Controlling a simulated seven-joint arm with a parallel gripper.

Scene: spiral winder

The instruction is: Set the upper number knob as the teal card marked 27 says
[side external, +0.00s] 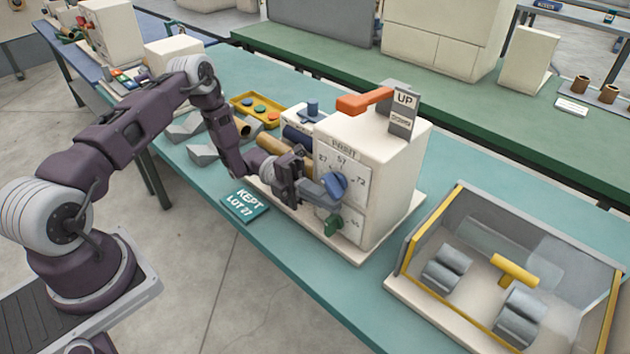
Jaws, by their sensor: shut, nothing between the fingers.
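The machine's cream front panel (357,181) is headed PRINT and carries two knobs. The lower knob (333,225) is green. The teal card (245,205) reads KEPT LOT 27 and lies at the bench's front edge, left of the machine. My gripper (322,190) is shut and empty, its fingertips at the blue knob's left side. I cannot tell whether they touch it. The gripper hides part of the panel's left side.
Rolls (272,152) and a yellow button box (258,110) stand behind my wrist. A yellow-edged bin (512,270) is to the right.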

